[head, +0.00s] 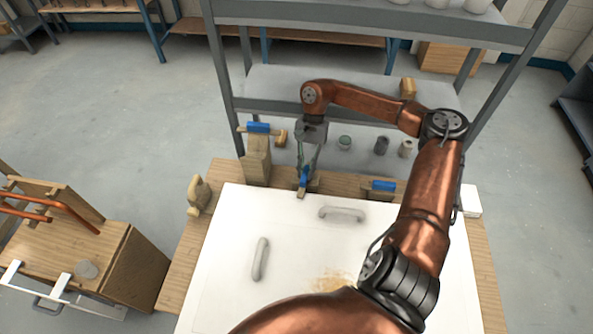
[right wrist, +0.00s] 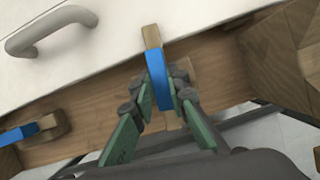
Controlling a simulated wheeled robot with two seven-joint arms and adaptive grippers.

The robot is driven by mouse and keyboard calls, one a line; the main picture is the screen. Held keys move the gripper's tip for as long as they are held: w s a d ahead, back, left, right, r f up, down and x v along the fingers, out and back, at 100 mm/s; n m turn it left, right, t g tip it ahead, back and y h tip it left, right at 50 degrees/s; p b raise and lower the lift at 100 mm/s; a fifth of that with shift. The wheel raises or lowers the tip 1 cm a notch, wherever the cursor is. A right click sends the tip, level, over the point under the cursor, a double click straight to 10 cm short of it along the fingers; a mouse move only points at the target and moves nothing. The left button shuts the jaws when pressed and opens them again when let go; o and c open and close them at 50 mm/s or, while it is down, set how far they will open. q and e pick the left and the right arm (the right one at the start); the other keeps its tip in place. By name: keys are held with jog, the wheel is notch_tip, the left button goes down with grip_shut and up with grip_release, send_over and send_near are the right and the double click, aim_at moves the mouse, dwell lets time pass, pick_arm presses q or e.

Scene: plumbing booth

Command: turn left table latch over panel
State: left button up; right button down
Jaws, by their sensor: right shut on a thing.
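The left table latch (head: 301,192) has a wooden tip and a blue grip. It stands at the back edge of the white panel (head: 225,262). My right gripper (head: 305,170) is shut on the blue grip, which shows between its green fingers (right wrist: 162,92) in the right wrist view. The wooden tip (right wrist: 152,38) of this latch points toward the panel and overlaps its edge. The right table latch (head: 382,186) lies roughly along the panel's back edge; it also shows in the right wrist view (right wrist: 35,131). My left gripper is not in view.
The panel carries two grey handles (head: 342,214) (head: 260,259) and a brown stain (head: 332,281). A wooden block with a blue-handled tool (head: 257,155) stands left of my gripper. A grey shelf (head: 270,85) rises behind the table. A wooden cabinet (head: 130,275) is at left.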

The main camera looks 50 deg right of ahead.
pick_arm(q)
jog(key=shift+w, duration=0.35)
pick_arm(e)
jog(key=shift+s+f, duration=0.1)
jog(key=shift+s, duration=0.05)
jog(key=c, duration=1.9)
grip_release()
jog(key=v, duration=1.2)
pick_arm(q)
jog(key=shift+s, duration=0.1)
